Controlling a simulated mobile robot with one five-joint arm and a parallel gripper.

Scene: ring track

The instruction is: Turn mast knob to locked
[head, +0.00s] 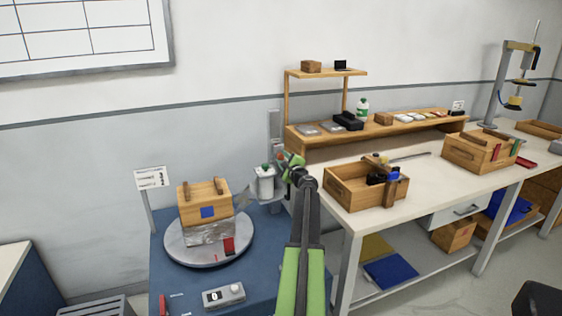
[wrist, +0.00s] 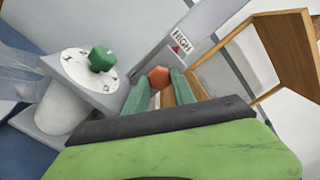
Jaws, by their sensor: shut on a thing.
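The orange mast knob (wrist: 158,77) sits on the grey mast, below the HIGH label and a red pointer, in the wrist view. My gripper (wrist: 160,86) has its two green fingers on either side of this knob and is shut on it. In the head view my gripper (head: 290,163) is at the mast (head: 274,125), and the knob is mostly hidden there. No locked marking is readable. A green knob (wrist: 102,58) on a white lettered dial stands to the left, apart from my fingers.
A round turntable (head: 185,251) bears a wooden box (head: 203,214) at left on the blue table (head: 265,270). A control box (head: 223,296) lies at its front. The workbench (head: 345,218) with wooden boxes and a shelf (head: 330,134) stands close on the right.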

